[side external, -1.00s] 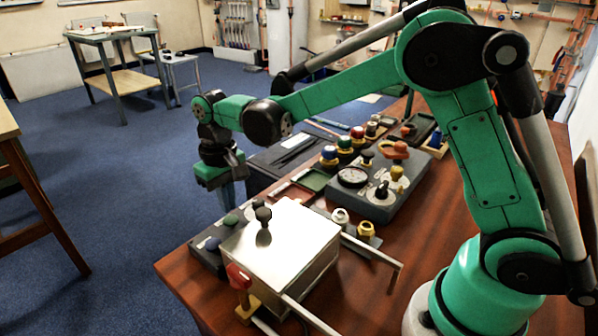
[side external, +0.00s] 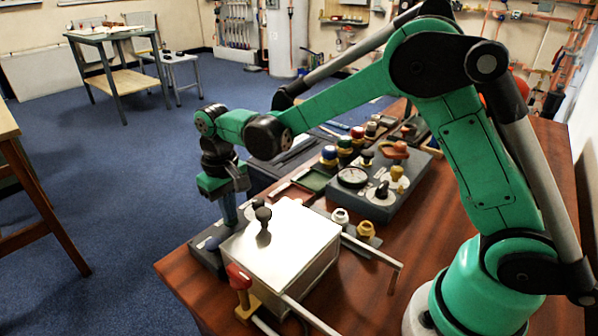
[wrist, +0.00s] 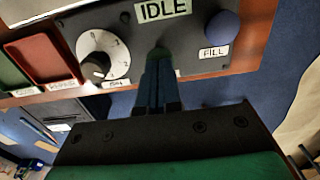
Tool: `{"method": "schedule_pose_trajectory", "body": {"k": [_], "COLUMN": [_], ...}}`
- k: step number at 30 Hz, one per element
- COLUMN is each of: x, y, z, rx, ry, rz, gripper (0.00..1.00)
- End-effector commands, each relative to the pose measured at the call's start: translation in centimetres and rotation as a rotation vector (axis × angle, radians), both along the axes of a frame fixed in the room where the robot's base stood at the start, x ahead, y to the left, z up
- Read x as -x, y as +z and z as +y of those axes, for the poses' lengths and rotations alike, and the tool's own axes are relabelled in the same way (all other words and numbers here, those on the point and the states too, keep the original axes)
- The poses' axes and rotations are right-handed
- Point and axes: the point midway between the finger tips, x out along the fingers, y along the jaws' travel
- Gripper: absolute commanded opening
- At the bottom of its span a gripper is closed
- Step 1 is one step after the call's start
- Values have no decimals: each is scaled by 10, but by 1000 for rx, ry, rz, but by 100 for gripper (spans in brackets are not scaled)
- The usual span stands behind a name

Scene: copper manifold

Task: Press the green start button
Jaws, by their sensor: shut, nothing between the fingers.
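The green start button (wrist: 160,53) shows dimly in the wrist view, on a dark control panel (wrist: 190,30) below the IDLE label and left of the blue FILL button (wrist: 222,27). My gripper (wrist: 159,62) is shut and empty, its fingertips right at the green button and covering part of it. I cannot tell whether they touch it or how far it is pressed. In the side view my gripper (side external: 230,222) points straight down at the panel and hides the button there. The blue button (side external: 212,243) stands just in front of it.
In the side view a pale metal box (side external: 290,235) with a black knob (side external: 263,214) stands close to my gripper's right. Blue floor lies open to the left.

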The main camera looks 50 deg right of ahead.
Motion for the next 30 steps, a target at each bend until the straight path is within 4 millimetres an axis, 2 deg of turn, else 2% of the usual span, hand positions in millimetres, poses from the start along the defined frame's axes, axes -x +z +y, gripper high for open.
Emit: {"method": "schedule_pose_trajectory", "body": {"k": [17,30], "x": [0,0], "y": [-3,35], "z": [0,0], "rx": [0,0], "ry": [0,0], "rz": [0,0], "gripper": [0,0]}}
